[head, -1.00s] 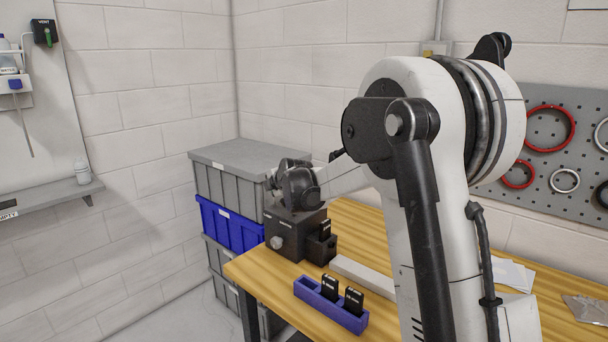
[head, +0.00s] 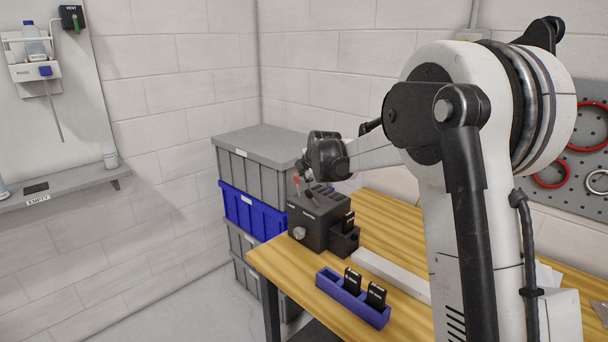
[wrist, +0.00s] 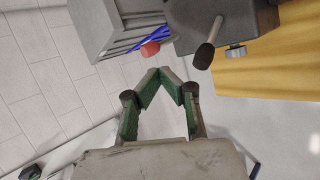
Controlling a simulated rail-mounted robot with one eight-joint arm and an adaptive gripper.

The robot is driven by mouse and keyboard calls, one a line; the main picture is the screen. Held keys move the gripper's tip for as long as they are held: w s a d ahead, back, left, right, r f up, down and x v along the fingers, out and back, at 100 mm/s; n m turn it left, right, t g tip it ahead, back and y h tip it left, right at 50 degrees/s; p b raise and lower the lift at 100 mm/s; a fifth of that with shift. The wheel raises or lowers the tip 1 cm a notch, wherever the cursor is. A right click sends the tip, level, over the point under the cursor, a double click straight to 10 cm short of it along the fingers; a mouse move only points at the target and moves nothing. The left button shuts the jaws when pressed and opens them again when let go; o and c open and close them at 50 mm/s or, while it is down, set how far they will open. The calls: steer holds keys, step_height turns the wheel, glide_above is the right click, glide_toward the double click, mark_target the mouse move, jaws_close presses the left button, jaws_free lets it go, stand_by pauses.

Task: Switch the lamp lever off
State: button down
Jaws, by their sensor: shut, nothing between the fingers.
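A dark box (head: 322,215) stands at the table's far left corner, with a round grey knob (head: 298,232) on its front. A red-tipped piece (head: 297,179) and a thin lever (head: 308,192) show at its top. The wrist view shows the red tip (wrist: 150,49) and a dark-handled lever (wrist: 207,50) beside the box (wrist: 225,25). I cannot tell which one is the lamp lever, or its position. My gripper (wrist: 164,74) has its green-padded fingertips together, empty, apart from both in the picture. In the head view my gripper (head: 303,167) is small and partly hidden, above the box's left side.
A blue holder (head: 352,300) with two black modules stands on the wooden table (head: 400,225), near a pale bar (head: 390,274). Stacked grey and blue crates (head: 250,205) stand behind the box. A wall shelf (head: 75,186) is at left.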

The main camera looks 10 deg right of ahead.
mark_target(297, 183)
steer(key=shift+p+x, duration=0.45)
steer(key=shift+x, duration=3.3)
